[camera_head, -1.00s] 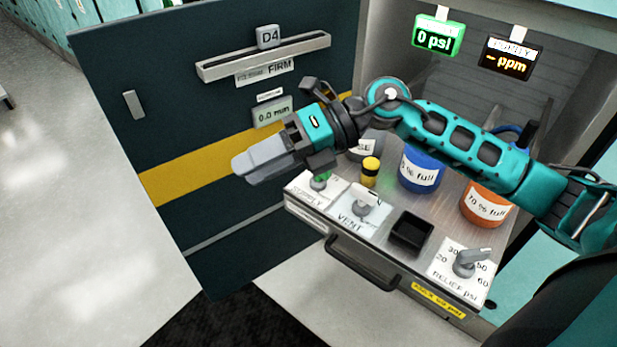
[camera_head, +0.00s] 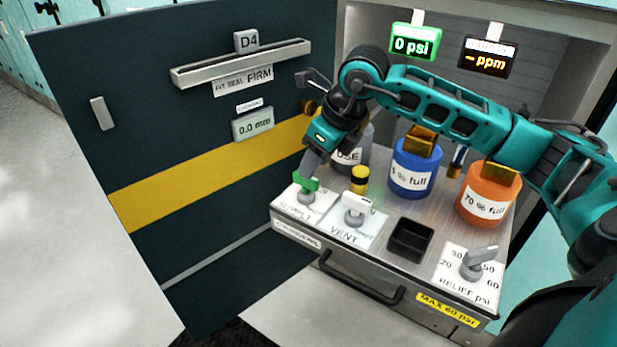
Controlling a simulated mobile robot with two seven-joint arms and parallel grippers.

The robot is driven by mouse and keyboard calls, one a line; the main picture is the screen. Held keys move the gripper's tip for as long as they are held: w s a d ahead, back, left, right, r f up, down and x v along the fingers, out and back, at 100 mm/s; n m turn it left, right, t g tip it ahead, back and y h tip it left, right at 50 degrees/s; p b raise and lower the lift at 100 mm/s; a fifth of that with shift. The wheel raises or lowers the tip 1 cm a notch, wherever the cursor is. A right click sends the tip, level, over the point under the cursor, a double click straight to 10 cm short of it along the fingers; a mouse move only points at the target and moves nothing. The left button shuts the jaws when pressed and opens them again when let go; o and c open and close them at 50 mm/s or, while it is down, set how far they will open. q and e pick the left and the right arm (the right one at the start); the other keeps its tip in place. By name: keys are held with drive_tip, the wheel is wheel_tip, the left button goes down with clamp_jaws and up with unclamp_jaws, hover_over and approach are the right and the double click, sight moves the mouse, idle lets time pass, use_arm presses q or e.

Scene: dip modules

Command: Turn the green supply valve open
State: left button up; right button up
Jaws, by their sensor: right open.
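The far finger is mostly hidden. A green display (camera_head: 414,44) reads 0 psi. My left gripper is out of view.
The white-handled VENT valve (camera_head: 358,207) and a yellow-capped post (camera_head: 359,180) stand close to the right of the supply valve. Blue (camera_head: 410,185) and orange (camera_head: 486,212) canisters, a black tray (camera_head: 409,257) and the relief knob (camera_head: 479,262) lie further right. A dark door (camera_head: 90,150) stands open at left.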

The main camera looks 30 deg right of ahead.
sight(306, 187)
drive_tip(key=shift+b+x, duration=0.35)
drive_tip(key=shift+x, duration=1.9)
clamp_jaws()
